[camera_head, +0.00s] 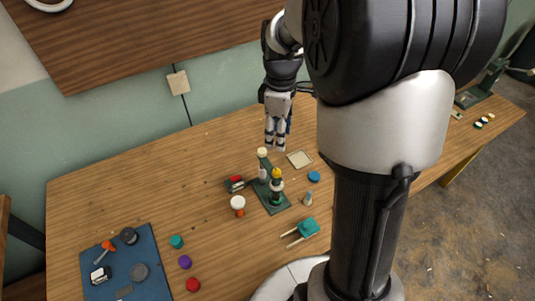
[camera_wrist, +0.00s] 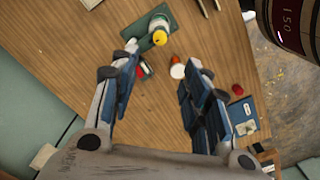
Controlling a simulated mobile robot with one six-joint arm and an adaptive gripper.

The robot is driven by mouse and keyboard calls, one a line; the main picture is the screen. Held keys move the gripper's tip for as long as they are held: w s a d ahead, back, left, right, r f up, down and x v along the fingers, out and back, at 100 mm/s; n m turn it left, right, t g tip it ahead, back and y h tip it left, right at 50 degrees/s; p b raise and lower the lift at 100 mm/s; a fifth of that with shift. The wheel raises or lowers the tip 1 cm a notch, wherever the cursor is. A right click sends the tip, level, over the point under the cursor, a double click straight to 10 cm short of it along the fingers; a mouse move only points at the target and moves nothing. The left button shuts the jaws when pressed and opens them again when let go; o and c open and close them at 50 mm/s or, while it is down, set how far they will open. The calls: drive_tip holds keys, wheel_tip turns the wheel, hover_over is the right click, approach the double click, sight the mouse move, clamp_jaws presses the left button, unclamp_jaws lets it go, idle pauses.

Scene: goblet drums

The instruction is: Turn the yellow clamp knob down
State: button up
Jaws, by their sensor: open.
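The yellow clamp knob (camera_head: 276,173) tops a short upright post on a dark green base plate (camera_head: 271,205) on the wooden table. In the wrist view the knob (camera_wrist: 159,37) shows near the top centre, beyond my fingertips. A second post with a white top (camera_head: 262,153) stands on the same plate, behind the knob. My gripper (camera_head: 276,146) points down above the table, behind the fixture in the head view and apart from the knob. Its blue-grey fingers (camera_wrist: 162,66) are spread wide, with nothing between them.
A red-and-green block (camera_head: 235,184) and a white-topped piece (camera_head: 238,203) stand left of the plate. A teal block with prongs (camera_head: 302,231) lies front right. A blue mat (camera_head: 128,265) holds several small items. The table's left part is mostly clear.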

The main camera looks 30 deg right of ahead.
sight(277, 171)
wheel_tip(277, 171, down, 16)
drive_tip(key=b, duration=0.4)
drive_tip(key=shift+r, duration=0.15)
clamp_jaws()
